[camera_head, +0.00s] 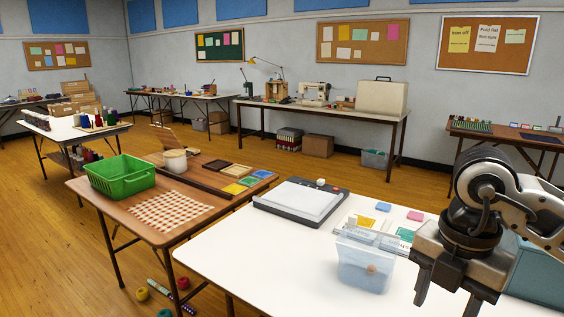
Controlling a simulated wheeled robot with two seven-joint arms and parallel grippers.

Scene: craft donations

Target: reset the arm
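My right arm comes in from the right edge. Its gripper (446,290) points down over the white table (225,255), at the table's right part. Its two fingers are spread apart with only white table showing between them, so it is open and empty. It is just right of a clear plastic bin (362,272); I cannot tell the exact gap or its height above the table. My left arm and gripper are not in view.
A teal box (540,275) is partly hidden behind my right arm. A grey paper trimmer (300,203) and cards (384,207) lie farther back. A green basket (121,177) stands on the brown table (150,234) at left. The white table's front left is clear.

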